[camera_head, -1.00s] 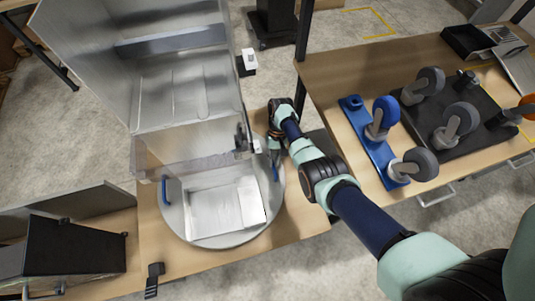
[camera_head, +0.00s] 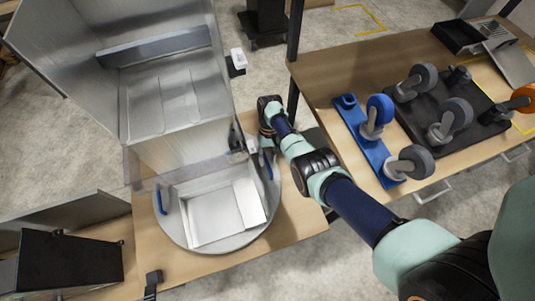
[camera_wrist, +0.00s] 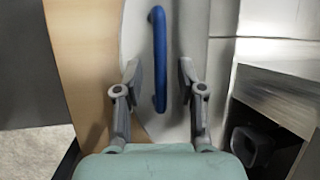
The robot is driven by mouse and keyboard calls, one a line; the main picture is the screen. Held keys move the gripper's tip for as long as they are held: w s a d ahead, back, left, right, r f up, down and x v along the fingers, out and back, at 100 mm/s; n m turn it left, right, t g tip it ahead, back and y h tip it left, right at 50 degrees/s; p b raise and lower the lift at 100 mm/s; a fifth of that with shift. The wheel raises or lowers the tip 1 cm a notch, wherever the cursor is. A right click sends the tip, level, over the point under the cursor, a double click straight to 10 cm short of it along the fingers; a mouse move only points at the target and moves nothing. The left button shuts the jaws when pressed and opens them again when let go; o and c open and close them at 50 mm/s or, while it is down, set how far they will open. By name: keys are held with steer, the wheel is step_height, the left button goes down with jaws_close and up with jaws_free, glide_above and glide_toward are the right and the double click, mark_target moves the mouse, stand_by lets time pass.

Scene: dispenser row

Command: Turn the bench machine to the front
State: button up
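The bench machine is a tall metal housing (camera_head: 165,95) with an open front and a white tray (camera_head: 222,212) on a round grey turntable (camera_head: 205,243). It stands turned at an angle on the wooden bench. One blue handle (camera_head: 160,200) is at the turntable's left edge. The other blue handle (camera_head: 268,164) is at its right edge, by my gripper (camera_head: 263,150). In the wrist view this blue handle (camera_wrist: 159,58) runs between the two parted fingers of my gripper (camera_wrist: 159,72), with a gap visible on both sides. Part of the gripper is hidden by my arm in the head view.
A second wooden table (camera_head: 365,60) on the right carries a blue plate (camera_head: 367,145) and a black plate (camera_head: 455,105) with caster wheels. A black box (camera_head: 70,262) stands at the left. A dark post (camera_head: 294,50) rises near my wrist.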

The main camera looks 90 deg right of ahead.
steer(key=v, duration=1.2)
steer(key=shift+a, duration=0.1)
